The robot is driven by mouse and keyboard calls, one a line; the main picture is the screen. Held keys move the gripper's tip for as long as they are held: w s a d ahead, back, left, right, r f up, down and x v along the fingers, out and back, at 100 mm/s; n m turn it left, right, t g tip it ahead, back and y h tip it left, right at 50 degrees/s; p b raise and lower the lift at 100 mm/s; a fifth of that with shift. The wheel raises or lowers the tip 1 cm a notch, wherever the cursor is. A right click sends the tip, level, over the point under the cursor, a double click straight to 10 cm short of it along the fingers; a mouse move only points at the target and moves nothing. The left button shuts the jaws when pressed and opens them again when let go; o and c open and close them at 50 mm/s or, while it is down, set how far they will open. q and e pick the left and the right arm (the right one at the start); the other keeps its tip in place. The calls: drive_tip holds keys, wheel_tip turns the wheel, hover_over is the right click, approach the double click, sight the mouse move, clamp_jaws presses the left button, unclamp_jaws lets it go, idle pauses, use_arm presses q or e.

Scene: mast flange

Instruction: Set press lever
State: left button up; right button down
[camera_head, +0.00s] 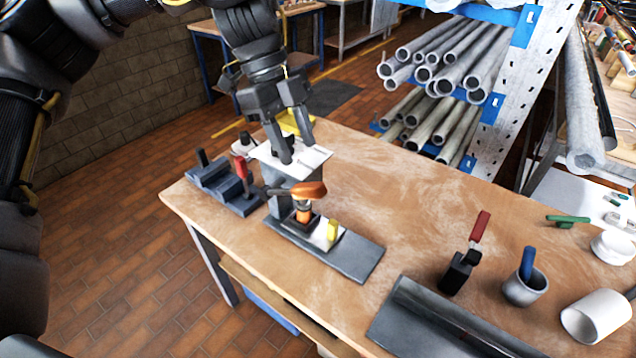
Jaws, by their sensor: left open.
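The press (325,248) stands on the wooden workbench, with a dark grey base plate. An orange handle (307,190) lies roughly level above an orange-and-black part in the middle of the press. I take this handle for the lever. A light flat plate (313,158) tops the grey upright behind it, and a small yellow block (332,230) stands on the base's right part. My left gripper (296,149) points down over the light plate, behind the handle. Its fingers are apart with nothing seen between them. I cannot tell whether they touch the plate. My right gripper is not in view.
A grey stepped fixture with a red handle (241,168) stands left of the press. To the right are a red-handled clamp (468,255), a cup with a blue handle (524,287) and a grey channel (440,325).

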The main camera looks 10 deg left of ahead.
sight(312, 184)
use_arm(q)
drive_tip(key=x, duration=0.3)
drive_tip(key=shift+s+d+p, duration=0.25)
drive_tip(key=shift+s+p, duration=0.05)
drive_tip(key=shift+p, duration=0.1)
drive_tip(key=p+x, duration=0.1)
drive_tip(key=x, duration=0.4)
drive_tip(key=shift+w+f, duration=0.1)
drive_tip(key=shift+f, duration=0.3)
drive_tip(key=shift+p+x, duration=0.3)
drive_tip(key=shift+x, duration=0.5)
drive_tip(key=shift+d+f, duration=0.1)
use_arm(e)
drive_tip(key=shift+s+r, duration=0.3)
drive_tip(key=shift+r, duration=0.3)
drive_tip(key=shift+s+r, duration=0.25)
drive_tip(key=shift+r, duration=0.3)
use_arm(q)
drive_tip(key=shift+c, duration=0.2)
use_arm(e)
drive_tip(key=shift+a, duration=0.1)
use_arm(q)
clamp_jaws()
